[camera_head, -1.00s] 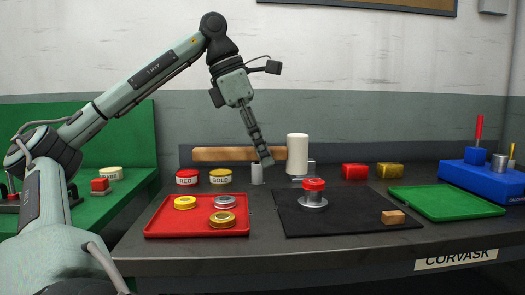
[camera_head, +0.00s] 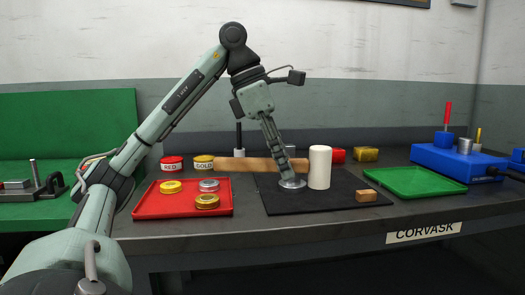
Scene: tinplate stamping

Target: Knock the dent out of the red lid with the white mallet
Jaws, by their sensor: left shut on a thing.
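The white mallet has a pale upright head (camera_head: 319,168) and a long wooden handle (camera_head: 240,164) reaching left. My left gripper (camera_head: 290,178) is shut on the handle close to the head. I cannot tell whether the head touches the mat. The stand's round base shows below my fingers. The red lid is hidden now, behind the gripper and mallet. My right gripper is not in view.
A red tray (camera_head: 150,207) with several gold and silver lids lies left, a green tray (camera_head: 415,181) right. A wooden block (camera_head: 367,196) sits on the mat. RED (camera_head: 172,163) and GOLD (camera_head: 204,162) tins and a blue tool block (camera_head: 440,160) stand behind.

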